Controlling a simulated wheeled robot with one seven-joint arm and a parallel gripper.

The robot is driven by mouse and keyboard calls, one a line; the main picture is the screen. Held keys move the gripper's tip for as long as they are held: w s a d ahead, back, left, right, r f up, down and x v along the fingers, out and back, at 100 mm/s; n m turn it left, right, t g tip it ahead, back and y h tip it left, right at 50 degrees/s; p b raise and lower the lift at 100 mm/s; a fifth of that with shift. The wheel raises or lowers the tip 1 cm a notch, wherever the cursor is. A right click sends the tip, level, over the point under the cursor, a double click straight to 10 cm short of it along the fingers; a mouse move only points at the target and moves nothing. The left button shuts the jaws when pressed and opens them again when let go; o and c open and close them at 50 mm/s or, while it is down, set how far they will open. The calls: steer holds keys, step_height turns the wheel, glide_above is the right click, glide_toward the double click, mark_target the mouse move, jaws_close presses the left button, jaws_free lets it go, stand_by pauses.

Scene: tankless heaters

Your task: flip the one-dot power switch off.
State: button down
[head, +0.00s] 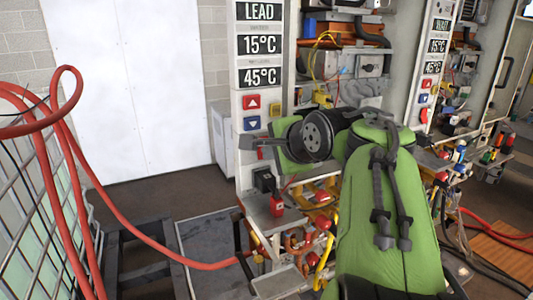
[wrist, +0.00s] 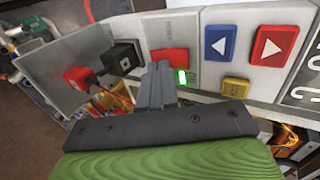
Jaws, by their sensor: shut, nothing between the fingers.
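A red switch (wrist: 170,58) sits on the light panel in the wrist view, partly hidden behind my fingers. A small lit green light (wrist: 182,77) is beside its lower right. I cannot make out any dots, so I cannot tell whether this is the one-dot switch or which way it is set. My gripper (wrist: 159,68) is shut and empty, its fingertips right at the switch's lower left edge; whether they touch is unclear. In the head view my gripper (head: 244,143) is in front of the panel, below the buttons, and hides most of the switch.
A blue arrow button (wrist: 220,41), a red arrow button (wrist: 274,44) and a yellow button (wrist: 235,87) are right of the switch. A black socket (wrist: 122,57) and a red plug (wrist: 79,78) are left. A red hose (head: 150,248) hangs at left in the head view.

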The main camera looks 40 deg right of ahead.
steer(key=shift+x, duration=1.25)
steer(key=shift+f+b, duration=0.1)
steer(key=shift+b, duration=0.2)
steer(key=shift+w+f+t+b, duration=0.1)
steer(key=shift+f+t+b, duration=0.3)
steer(key=shift+b, duration=0.45)
steer(key=t+b, duration=0.1)
steer(key=b, duration=0.1)
steer(key=shift+f+h+b, duration=0.3)
steer(key=shift+f+b, duration=0.05)
steer(key=shift+r+p, duration=1.4)
steer(key=shift+p, duration=0.05)
